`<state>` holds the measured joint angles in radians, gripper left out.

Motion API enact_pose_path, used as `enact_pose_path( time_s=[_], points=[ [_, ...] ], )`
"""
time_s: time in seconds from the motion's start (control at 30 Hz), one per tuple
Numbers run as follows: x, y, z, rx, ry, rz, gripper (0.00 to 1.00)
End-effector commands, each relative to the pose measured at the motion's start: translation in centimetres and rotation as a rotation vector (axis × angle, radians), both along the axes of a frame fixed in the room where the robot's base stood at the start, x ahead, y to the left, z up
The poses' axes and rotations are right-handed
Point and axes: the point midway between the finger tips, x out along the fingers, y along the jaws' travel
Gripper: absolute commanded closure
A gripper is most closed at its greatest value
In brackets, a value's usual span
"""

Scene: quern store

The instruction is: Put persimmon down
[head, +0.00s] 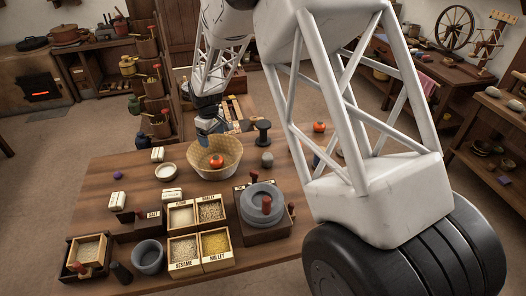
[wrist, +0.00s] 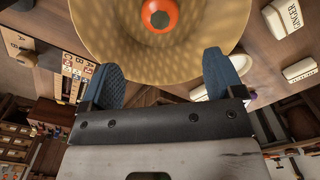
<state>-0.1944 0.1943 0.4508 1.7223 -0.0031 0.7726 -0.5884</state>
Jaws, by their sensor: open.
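An orange persimmon (head: 216,161) rests inside a wide woven basket (head: 232,173) on the wooden table. In the wrist view the persimmon (wrist: 159,14) shows near the top edge, partly cut off, with its dark calyx facing me, inside the tan basket (wrist: 120,45). My gripper (head: 203,137) is over the basket's far-left rim. A second orange round fruit (head: 319,127) lies on the table to the right.
A quern (head: 262,203) stands in front of the basket. Grain boxes (head: 198,247), a grey mortar (head: 149,256) and white labelled blocks (head: 172,195) crowd the front left. A small white bowl (head: 166,172) is left of the basket, a dark spool (head: 263,131) to its right.

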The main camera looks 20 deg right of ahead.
Motion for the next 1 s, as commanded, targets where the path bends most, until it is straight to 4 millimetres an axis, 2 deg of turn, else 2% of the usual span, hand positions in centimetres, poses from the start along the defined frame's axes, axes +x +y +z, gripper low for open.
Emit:
enact_pose_path(
  time_s=[0.17,0.37,0.67,1.0],
  points=[
    [-0.5,-0.4,0.9,0.001,-0.005,-0.011,0.13],
    [-2.5,-1.7,3.9,0.004,-0.019,-0.057,0.13],
    [-8.3,-4.9,10.7,0.012,-0.053,-0.176,0.13],
    [-16.4,-8.3,17.2,0.025,-0.095,-0.318,0.13]
  ],
)
